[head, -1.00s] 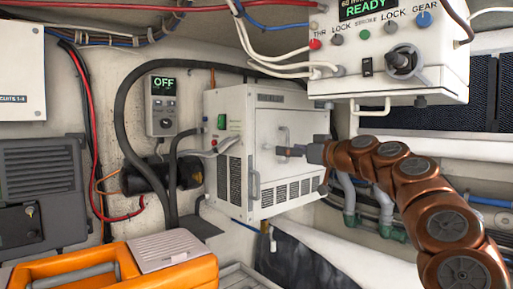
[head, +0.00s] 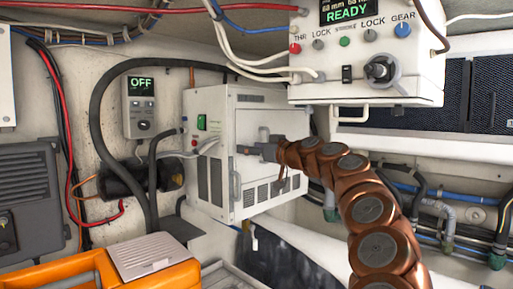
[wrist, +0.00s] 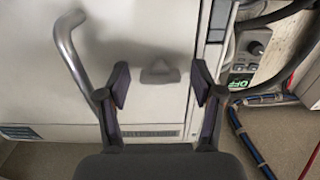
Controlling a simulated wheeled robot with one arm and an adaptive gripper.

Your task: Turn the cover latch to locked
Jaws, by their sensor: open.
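The white cabinet (head: 197,135) stands at the back wall in the head view. Its front cover (wrist: 140,30) fills much of the wrist view, which shows the scene upside down. A small grey latch (wrist: 160,72) with a flat, wide shape sits on this cover. In the head view my arm and gripper hide the place where I would make it out. My gripper (head: 242,150) is in front of the cover. In the wrist view my gripper (wrist: 160,84) is open, its two fingers on either side of the latch with visible gaps. Contact cannot be told.
A bent metal handle (wrist: 72,45) stands out close to one finger. Another handle (head: 236,190) is on the cabinet's front corner. A control box (head: 425,75) reading READY hangs above right. A panel (head: 140,105) reads OFF. An orange case (head: 70,275) is at lower left.

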